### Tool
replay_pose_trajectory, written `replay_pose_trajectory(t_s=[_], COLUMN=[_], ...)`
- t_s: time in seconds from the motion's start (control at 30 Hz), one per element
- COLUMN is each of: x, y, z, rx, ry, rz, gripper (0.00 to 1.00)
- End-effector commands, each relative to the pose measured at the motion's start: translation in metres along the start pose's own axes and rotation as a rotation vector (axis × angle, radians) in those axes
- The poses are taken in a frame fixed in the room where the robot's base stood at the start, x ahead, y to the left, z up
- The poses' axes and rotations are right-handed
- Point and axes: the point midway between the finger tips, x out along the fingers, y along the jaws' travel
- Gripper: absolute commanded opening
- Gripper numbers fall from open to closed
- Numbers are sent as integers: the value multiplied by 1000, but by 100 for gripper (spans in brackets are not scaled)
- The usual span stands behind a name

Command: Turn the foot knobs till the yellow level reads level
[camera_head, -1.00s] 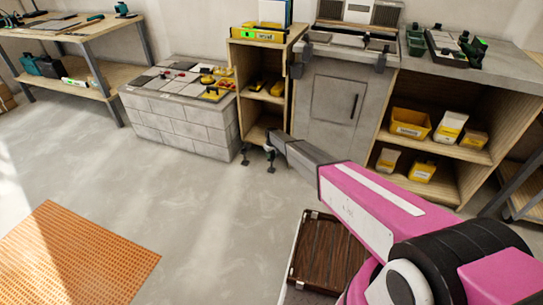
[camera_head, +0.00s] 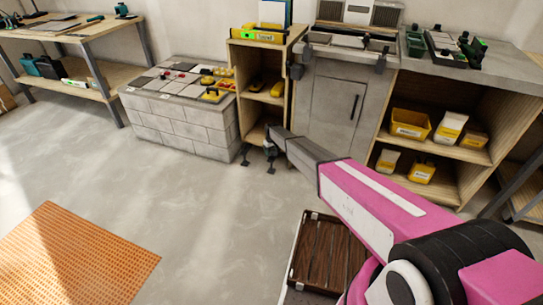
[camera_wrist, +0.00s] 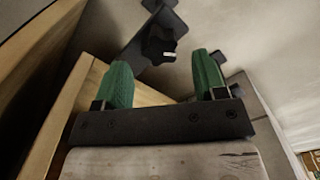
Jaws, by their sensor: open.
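The yellow level (camera_head: 272,36) lies on top of a narrow wooden shelf cabinet (camera_head: 233,60), with a bright green patch near its left part. Its exact reading is too small to tell. Black feet stand at the cabinet's base; one foot (camera_head: 245,155) is left of my arm's end. In the wrist view a black lobed foot knob (camera_wrist: 158,46) with a small white mark sits over a dark foot plate (camera_wrist: 150,18). My gripper (camera_wrist: 163,80) has two green fingertips spread apart, with nothing between them. The knob lies beyond the fingertips, roughly centred on the gap.
A wooden panel (camera_wrist: 38,75) of the cabinet is close on the left in the wrist view. A grey block plinth (camera_head: 185,125) with tiles stands left of the cabinet, a grey door cabinet (camera_head: 330,105) right. Open floor (camera_head: 170,210) lies in front; an orange mat (camera_head: 75,255) is at lower left.

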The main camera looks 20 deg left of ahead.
Motion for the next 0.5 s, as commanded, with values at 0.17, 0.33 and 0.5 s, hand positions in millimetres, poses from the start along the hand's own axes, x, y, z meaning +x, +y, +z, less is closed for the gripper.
replay_pose_trajectory(t_s=[0.17,0.33,0.5], x=[-37,-61,-70], y=[0,0,0], z=[2,2,1], rx=[0,1,1], ry=[1,1,0], rz=[0,0,0], gripper=[65,65,65])
